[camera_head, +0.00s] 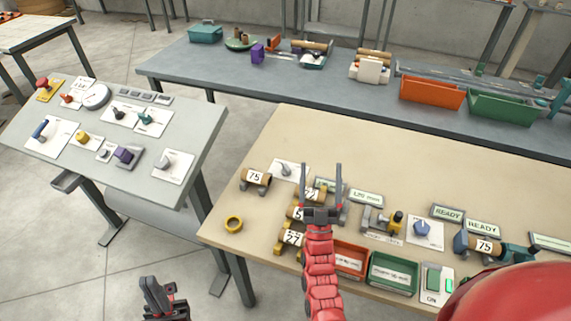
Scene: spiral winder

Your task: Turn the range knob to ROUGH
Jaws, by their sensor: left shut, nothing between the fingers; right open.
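No knob has a readable range or ROUGH label, so I cannot tell which one is the range knob. A grey knob (286,169) on a white plate stands at the back left of the beige table. A blue knob (422,227) on a white plate stands right of the middle. Another grey knob (166,162) is on the tilted grey panel at left. My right gripper (324,170) is open and empty, fingers pointing up the picture, over the table right of the nearer grey knob. My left gripper (153,281) is shut and empty at the bottom, left of the table.
An orange bin (350,259) and green bin (393,272) stand in front. The table's back is clear.

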